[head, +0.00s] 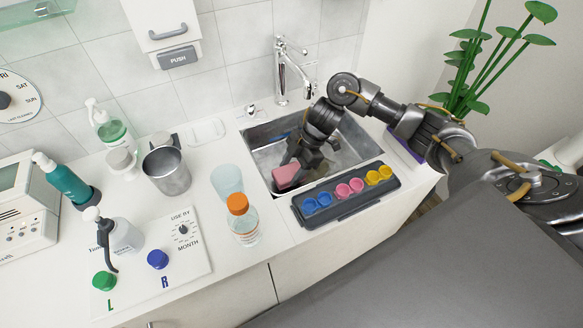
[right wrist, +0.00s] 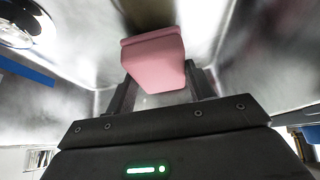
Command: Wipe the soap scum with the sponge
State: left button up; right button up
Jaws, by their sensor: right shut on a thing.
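The pink sponge (head: 284,177) is inside the metal sink (head: 262,135), near its front left side. My right gripper (head: 297,163) reaches down into the sink and is shut on the sponge. In the right wrist view the sponge (right wrist: 155,60) sits between the two dark fingers and sticks out beyond them. I cannot tell whether the sponge touches the sink surface. Whitish cloudy patches show on the metal in the right wrist view, but I cannot tell scum from reflections. My left gripper is not in view.
A chrome faucet (head: 281,75) stands behind the sink. A dark case with coloured cups (head: 348,190) lies along its front edge. A clear cup (head: 227,181), an orange-capped bottle (head: 243,222) and a metal cup (head: 167,171) stand to the left. A blue strip (right wrist: 26,70) shows in the sink.

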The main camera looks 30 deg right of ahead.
jog(key=shift+f+b, duration=0.45)
jog(key=shift+f, duration=0.35)
jog(key=shift+d, duration=0.1)
jog(key=shift+s+d+r+p, duration=0.15)
jog(key=shift+d+p, duration=0.2)
jog(key=shift+d, duration=1.2)
jog(key=shift+d, duration=0.15)
jog(key=shift+s+d, duration=0.1)
jog(key=shift+d, duration=1.45)
jog(key=shift+d+f, duration=0.15)
jog(key=shift+f, duration=0.05)
